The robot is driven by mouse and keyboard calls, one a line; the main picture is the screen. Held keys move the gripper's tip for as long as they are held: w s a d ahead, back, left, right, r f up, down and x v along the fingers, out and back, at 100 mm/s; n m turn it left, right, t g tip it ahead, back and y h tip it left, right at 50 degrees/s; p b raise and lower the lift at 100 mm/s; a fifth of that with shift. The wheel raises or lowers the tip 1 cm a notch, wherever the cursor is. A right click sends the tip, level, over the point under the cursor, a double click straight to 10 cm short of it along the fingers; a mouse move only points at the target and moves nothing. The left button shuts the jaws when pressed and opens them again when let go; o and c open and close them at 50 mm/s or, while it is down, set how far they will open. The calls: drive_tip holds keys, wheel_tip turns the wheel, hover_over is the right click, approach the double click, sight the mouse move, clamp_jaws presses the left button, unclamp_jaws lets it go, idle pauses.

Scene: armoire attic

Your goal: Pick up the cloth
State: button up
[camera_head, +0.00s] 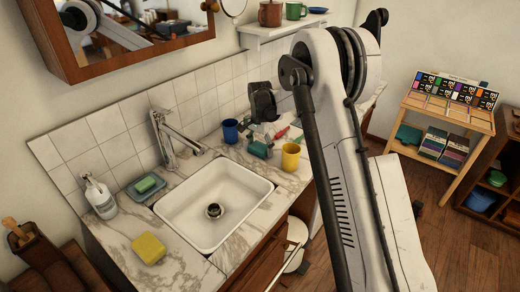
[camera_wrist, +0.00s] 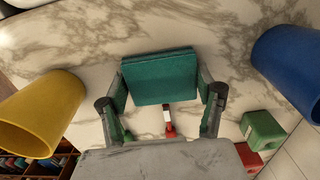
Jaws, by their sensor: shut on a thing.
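The cloth (camera_wrist: 160,72) is a teal, folded, block-like piece in the middle of the wrist view. My gripper (camera_wrist: 161,88) has one finger on each side of it and is shut on it. In the head view the cloth (camera_head: 259,149) shows below my gripper (camera_head: 261,137), over the marble counter between the blue cup and the yellow cup. I cannot tell whether its underside touches the counter. My arm hides part of the counter on the right.
The blue cup (camera_head: 230,131) and yellow cup (camera_head: 290,157) stand close on either side. A green block (camera_wrist: 262,130) and red items (camera_wrist: 248,157) lie near the tiled wall. The sink (camera_head: 213,203) is to the left, with a faucet (camera_head: 172,138) behind it.

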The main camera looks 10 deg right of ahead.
sight(260, 147)
drive_tip(key=shift+r, duration=0.6)
wheel_tip(260, 147, up, 3)
drive_tip(key=shift+f, duration=0.1)
drive_tip(key=s+a+r, duration=0.6)
drive_tip(key=a+r, duration=0.1)
drive_tip(key=a, duration=0.2)
drive_tip(key=shift+s+a+b, duration=0.3)
drive_tip(key=shift+s+b, duration=0.05)
drive_tip(key=shift+b, duration=0.1)
